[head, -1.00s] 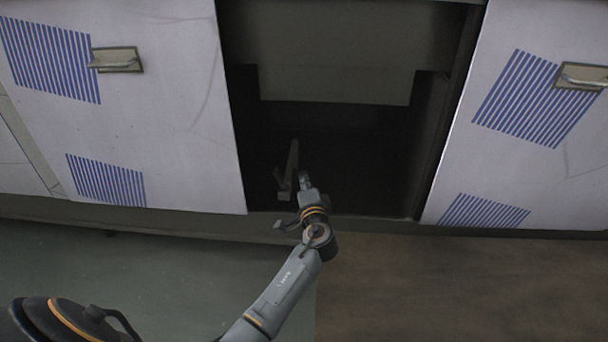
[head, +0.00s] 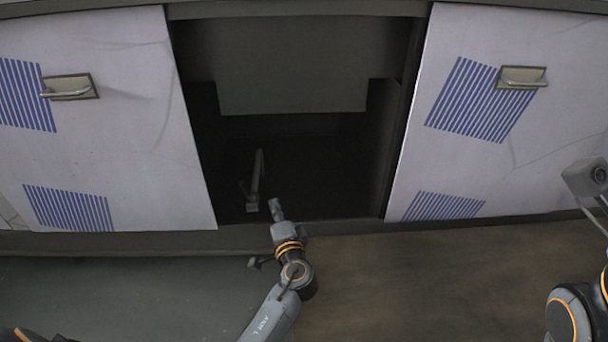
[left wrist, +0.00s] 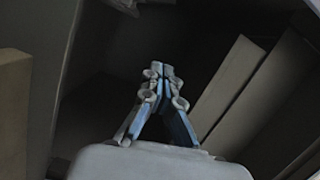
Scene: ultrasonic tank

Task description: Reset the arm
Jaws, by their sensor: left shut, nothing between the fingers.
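My left gripper (head: 276,210) is at the lower front of a dark open cabinet bay (head: 330,160), pointing in. In the left wrist view its fingers (left wrist: 162,72) are together at the tips, with nothing between them. My left arm comes up from the bottom of the head view. Part of my right arm (head: 566,312) shows at the right edge, but its fingers cannot be seen.
A thin grey upright piece (head: 256,178) stands inside the bay, just left of my left gripper. White panels with blue stripes and handles flank the bay, left (head: 120,140) and right (head: 540,150). Open floor (head: 420,290) lies in front.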

